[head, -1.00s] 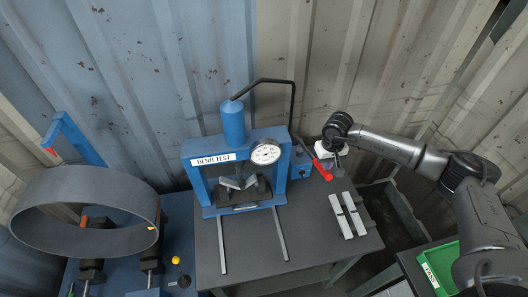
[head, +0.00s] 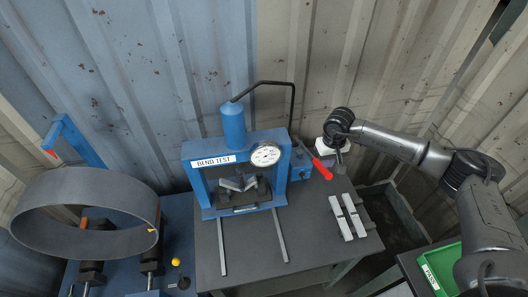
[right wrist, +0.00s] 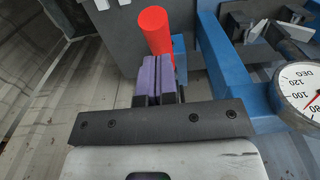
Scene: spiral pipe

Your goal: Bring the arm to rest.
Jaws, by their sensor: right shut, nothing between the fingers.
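My right gripper (head: 338,161) hangs beside the bend test press (head: 232,196), right of its red-handled lever (head: 322,170). In the right wrist view its purple fingers (right wrist: 158,78) are together with nothing between them. The red handle (right wrist: 156,30) stands just beyond the fingertips there; I cannot tell whether they touch. My right arm reaches in from the right, bent at the elbow. My left gripper is out of view.
The press has a round dial (head: 266,154) and a bent grey piece (head: 237,183) inside. Several metal strips (head: 348,216) lie on the dark table (head: 262,266). A large grey ring (head: 85,178) sits left, and a green tray (head: 446,265) lower right. Corrugated walls (head: 350,60) are close behind.

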